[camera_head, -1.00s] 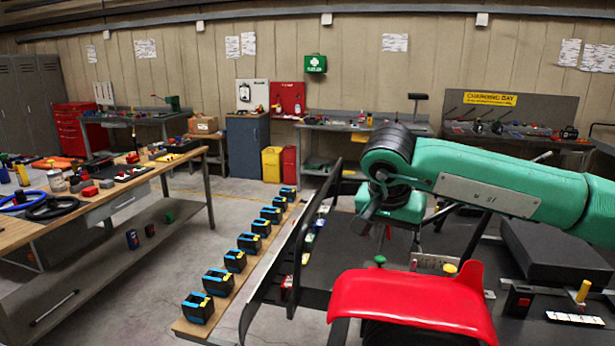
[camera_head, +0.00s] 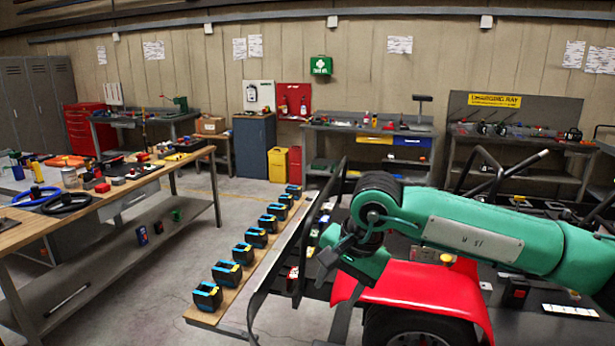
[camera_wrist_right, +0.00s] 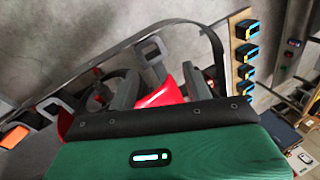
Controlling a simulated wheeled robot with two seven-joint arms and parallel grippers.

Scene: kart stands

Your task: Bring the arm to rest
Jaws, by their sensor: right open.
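My right arm comes in from the right in the head view, green with a dark joint. Its gripper (camera_head: 326,264) points down and left, over the kart's side beside the red fender (camera_head: 420,292). In the right wrist view the two dark fingers (camera_wrist_right: 158,88) stand apart with nothing held between them. Red bodywork (camera_wrist_right: 164,92) shows beyond and between them. My left gripper is in neither view.
A low plank (camera_head: 203,316) with a row of black and blue batteries (camera_head: 227,272) runs left of the kart. A workbench (camera_head: 110,206) with tools stands at the left. Bare floor lies between them. More benches (camera_head: 369,140) line the back wall.

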